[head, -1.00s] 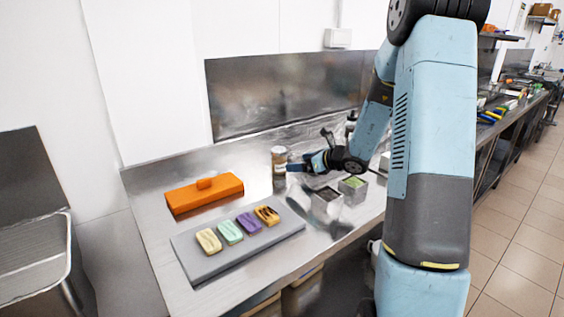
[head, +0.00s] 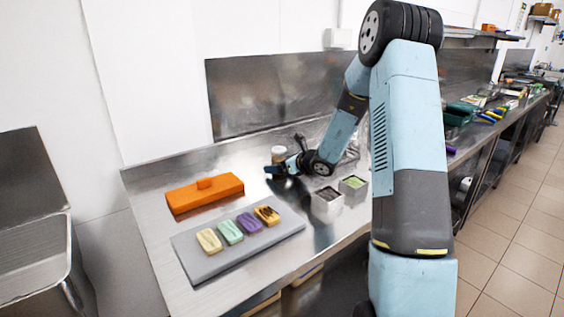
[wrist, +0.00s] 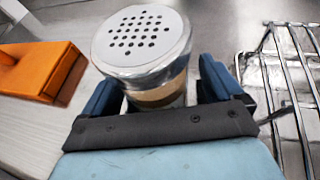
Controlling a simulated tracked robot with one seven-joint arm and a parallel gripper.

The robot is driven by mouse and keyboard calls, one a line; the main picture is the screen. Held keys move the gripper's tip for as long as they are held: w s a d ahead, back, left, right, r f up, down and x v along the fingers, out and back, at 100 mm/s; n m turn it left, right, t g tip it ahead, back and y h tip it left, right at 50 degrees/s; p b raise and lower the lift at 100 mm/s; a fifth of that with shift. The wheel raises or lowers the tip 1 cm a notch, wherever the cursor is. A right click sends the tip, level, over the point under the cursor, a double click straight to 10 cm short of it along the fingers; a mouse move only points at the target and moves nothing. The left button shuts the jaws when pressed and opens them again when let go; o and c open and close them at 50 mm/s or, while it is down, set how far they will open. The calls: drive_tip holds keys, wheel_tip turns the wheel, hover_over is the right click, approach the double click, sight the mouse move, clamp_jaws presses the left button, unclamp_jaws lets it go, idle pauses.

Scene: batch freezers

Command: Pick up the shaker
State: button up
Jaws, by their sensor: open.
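The shaker (wrist: 143,45) has a pale lid with several holes and a clear body with brown contents. In the wrist view it stands upright between the two fingers of my gripper (wrist: 158,88). The fingers are open on either side of it. In the head view the shaker (head: 278,154) stands on the steel counter near the back splash, and my gripper (head: 275,172) is in front of its lower part. My gripper hides that part, and whether the fingers touch the shaker cannot be told.
A grey board (head: 215,265) with several coloured bars lies in front. Two square containers (head: 327,203) (head: 353,184) stand to the right. A wire rack (wrist: 285,85) is close to my gripper's right side.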

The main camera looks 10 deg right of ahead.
sight(279, 156)
drive_tip(key=shift+w, duration=0.1)
drive_tip(key=shift+c, duration=0.2)
drive_tip(key=c, duration=1)
drive_tip(key=shift+r, duration=0.15)
drive_tip(key=shift+r, duration=0.25)
wheel_tip(279, 156, up, 3)
drive_tip(key=shift+f, duration=0.2)
drive_tip(key=s+d+r, duration=0.1)
drive_tip(key=d+r, duration=0.1)
drive_tip(key=r, duration=0.1)
drive_tip(key=s+d+r, duration=0.1)
drive_tip(key=r, duration=0.1)
drive_tip(key=shift+s+d, duration=0.2)
drive_tip(key=shift+s, duration=0.1)
drive_tip(key=v, duration=0.3)
drive_tip(key=w+d+v, duration=0.1)
drive_tip(key=v, duration=0.6)
drive_tip(key=shift+w+d+r, duration=0.2)
drive_tip(key=shift+d+r, duration=0.25)
drive_tip(key=shift+d, duration=0.1)
